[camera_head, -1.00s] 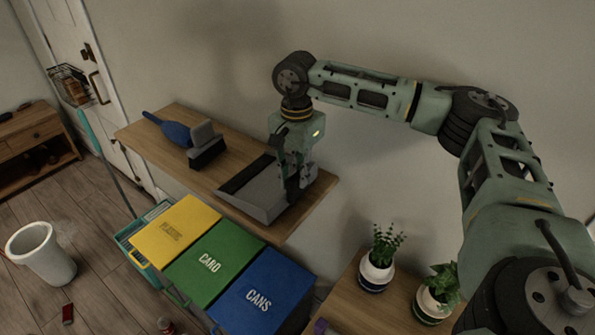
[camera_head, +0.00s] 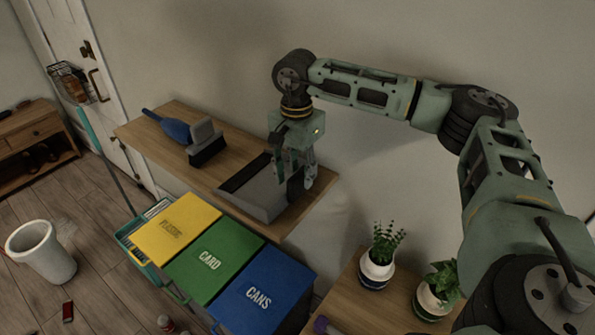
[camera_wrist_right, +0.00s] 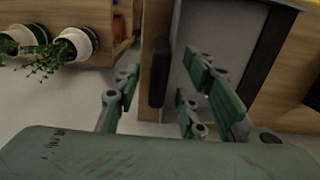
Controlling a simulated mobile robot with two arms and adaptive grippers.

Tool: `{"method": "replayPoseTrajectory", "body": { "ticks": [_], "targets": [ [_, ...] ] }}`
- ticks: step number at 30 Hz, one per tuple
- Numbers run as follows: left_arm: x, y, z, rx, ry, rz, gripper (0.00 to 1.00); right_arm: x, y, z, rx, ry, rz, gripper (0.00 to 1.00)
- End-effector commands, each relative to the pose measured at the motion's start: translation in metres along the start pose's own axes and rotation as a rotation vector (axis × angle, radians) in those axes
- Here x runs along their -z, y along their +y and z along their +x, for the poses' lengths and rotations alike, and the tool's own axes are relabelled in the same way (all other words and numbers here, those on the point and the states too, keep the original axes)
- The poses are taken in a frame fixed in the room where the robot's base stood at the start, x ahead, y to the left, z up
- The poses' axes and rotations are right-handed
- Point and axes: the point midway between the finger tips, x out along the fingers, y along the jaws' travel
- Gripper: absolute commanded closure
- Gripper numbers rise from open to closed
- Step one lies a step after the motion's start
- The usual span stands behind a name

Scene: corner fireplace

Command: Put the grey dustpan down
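The grey dustpan (camera_head: 262,194) rests on the wooden wall shelf (camera_head: 236,146), near its right end. Its tray also shows in the right wrist view (camera_wrist_right: 222,38), with its dark handle (camera_wrist_right: 158,75) to the left of it. My right gripper (camera_head: 296,178) points down over the handle end. In the right wrist view my right gripper (camera_wrist_right: 160,72) is open, with its fingers apart on either side of the handle and gaps showing. My left gripper is out of view.
A blue-handled brush (camera_head: 176,130) lies on the shelf to the left of the dustpan. Yellow, green (camera_head: 212,262) and blue bins stand below the shelf. Two potted plants (camera_head: 377,262) stand on a lower wooden surface. A white bucket (camera_head: 42,252) stands on the floor at left.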

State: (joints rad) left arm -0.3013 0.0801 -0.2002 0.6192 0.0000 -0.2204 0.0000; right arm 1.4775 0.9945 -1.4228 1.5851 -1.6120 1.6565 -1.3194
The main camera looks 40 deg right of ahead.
Motion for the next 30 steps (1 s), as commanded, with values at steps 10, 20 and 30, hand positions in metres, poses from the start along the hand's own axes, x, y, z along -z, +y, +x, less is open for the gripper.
{"method": "replayPoseTrajectory", "body": {
  "ticks": [10, 20, 30],
  "targets": [
    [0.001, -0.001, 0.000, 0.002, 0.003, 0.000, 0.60, 0.000, -0.001, -0.019, 0.001, 0.001, 0.000, 0.63],
    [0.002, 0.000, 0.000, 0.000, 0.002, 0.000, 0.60, 0.000, -0.001, -0.089, 0.003, 0.001, 0.000, 0.63],
    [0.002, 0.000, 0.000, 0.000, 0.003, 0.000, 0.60, 0.000, 0.000, -0.120, 0.000, -0.001, -0.001, 0.63]
  ]
}}
